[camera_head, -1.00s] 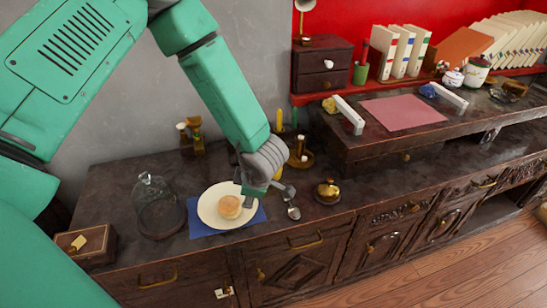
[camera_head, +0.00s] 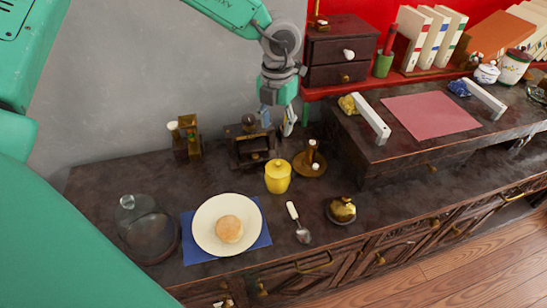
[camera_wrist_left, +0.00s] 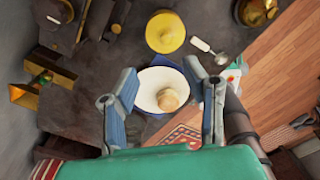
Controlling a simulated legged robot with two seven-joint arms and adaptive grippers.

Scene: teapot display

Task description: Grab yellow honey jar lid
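The yellow honey jar (camera_head: 277,182) stands upright on the dark cabinet top, behind the plate and spoon. Its yellow lid (camera_head: 277,167) with a small knob is on it. In the left wrist view the lid shows from above (camera_wrist_left: 165,32), beyond the fingers. My left gripper (camera_head: 281,122) is raised above and behind the jar, apart from it. In the left wrist view its two fingers (camera_wrist_left: 162,76) are wide apart with nothing between them in grasp. My right gripper is not in view.
A white plate (camera_head: 205,235) with a bun (camera_head: 229,229) lies on a blue cloth. A spoon (camera_head: 299,224), a brass pot (camera_head: 341,211), a brass candle holder (camera_head: 311,162), a glass dome (camera_head: 145,232) and a dark wooden stand (camera_head: 247,148) surround the jar. A raised shelf (camera_head: 370,155) stands right.

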